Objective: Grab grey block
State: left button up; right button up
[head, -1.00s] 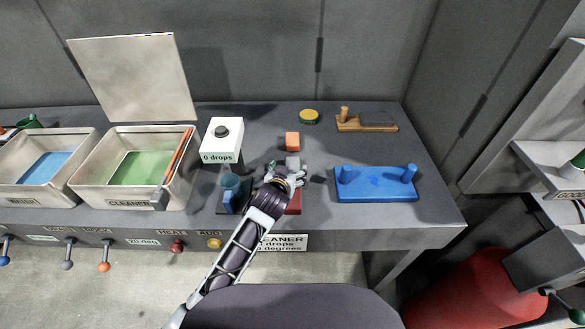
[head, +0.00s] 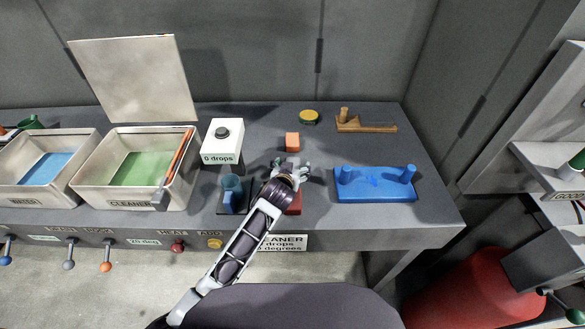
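My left gripper (head: 293,169) reaches in over the table from the lower left, just in front of the orange block (head: 292,142). Its fingers look spread apart, pointing away from me. The grey block is not clearly visible now; the gripper covers the spot where it stood. A small grey patch shows between the fingers, but I cannot tell whether it is the block or part of the gripper. I cannot tell whether the fingers touch anything. My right gripper is not in view.
A red block (head: 294,204) lies under my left wrist. A blue stand (head: 375,190) with two pegs is to the right. A wooden piece (head: 365,125) lies behind.

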pick_arm(q)
jog(key=shift+w+d+f, duration=0.15)
jog(key=shift+w+f, duration=0.2)
jog(key=shift+w, duration=0.25)
jog(key=c, duration=1.2)
